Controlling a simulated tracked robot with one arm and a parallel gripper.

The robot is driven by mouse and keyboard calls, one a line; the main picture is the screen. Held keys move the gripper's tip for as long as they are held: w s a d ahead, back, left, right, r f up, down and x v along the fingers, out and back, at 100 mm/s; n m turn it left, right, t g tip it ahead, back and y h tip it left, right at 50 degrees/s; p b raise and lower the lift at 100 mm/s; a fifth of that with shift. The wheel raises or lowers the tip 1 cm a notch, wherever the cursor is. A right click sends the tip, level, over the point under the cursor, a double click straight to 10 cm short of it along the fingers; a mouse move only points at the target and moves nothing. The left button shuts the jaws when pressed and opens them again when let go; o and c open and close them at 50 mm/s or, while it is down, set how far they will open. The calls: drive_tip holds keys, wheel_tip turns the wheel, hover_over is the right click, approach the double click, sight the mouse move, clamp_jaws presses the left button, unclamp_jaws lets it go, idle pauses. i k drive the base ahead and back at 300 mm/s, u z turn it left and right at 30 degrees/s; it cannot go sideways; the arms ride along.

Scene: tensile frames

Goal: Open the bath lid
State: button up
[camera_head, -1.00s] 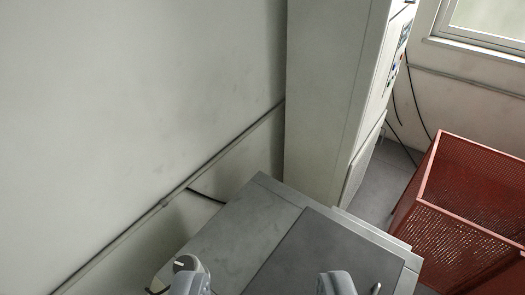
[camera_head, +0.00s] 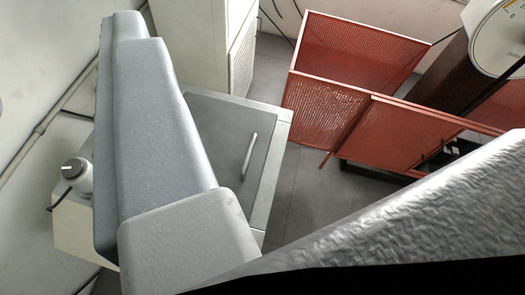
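The bath lid (camera_head: 212,122) is a flat dark grey panel set in the paler top of the bath (camera_head: 278,128). It looks shut. Its slim light metal handle (camera_head: 249,158) stands along the right part and is in plain sight. Large grey parts of my own cover the lid's left and lower portions. One long grey part runs down the left of the picture, and a rough silver part crosses the lower right. I cannot make out my fingertips among them. Nothing is seen touching the handle.
A pale cabinet (camera_head: 195,40) stands behind the bath. A white unit with a dark knob (camera_head: 73,168) sits at left. Red mesh guards (camera_head: 345,60) and a round dial (camera_head: 505,38) are at right. Grey floor (camera_head: 310,205) shows between bath and guards.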

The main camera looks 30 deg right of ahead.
sight(235, 139)
drive_tip(key=z, duration=0.45)
drive_tip(key=k, duration=1.15)
drive_tip(key=z, duration=1.15)
drive_tip(key=i, duration=1.75)
drive_tip(key=u, duration=0.65)
drive_tip(key=i, duration=0.35)
drive_tip(key=u, duration=0.45)
